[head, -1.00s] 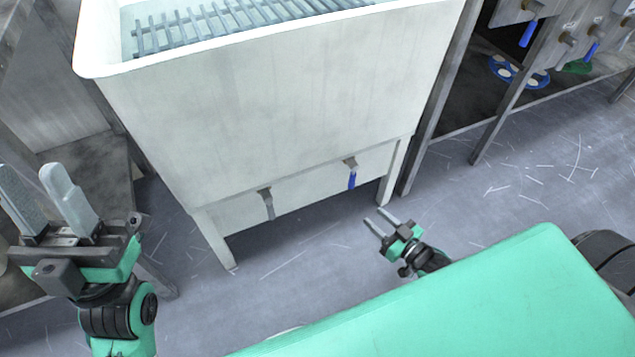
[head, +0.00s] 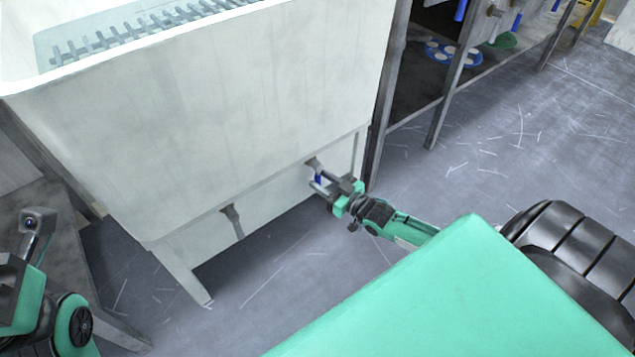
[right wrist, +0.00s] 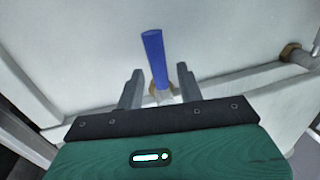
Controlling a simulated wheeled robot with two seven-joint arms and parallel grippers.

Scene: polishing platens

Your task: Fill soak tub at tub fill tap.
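The white soak tub (head: 210,110) stands on legs in the head view, with a grey slatted rack (head: 150,30) inside its top. My right gripper (head: 321,182) is at the blue-handled tap. In the right wrist view, the blue handle (right wrist: 154,58) stands between the two spread fingers of the right gripper (right wrist: 160,86), with gaps on both sides.
A dark metal bench frame (head: 440,105) stands right of the tub, with blue-handled valves above and a blue perforated disc (head: 454,53) on its shelf. A grey metal stand (head: 50,205) is at the left. The scratched floor at right is clear.

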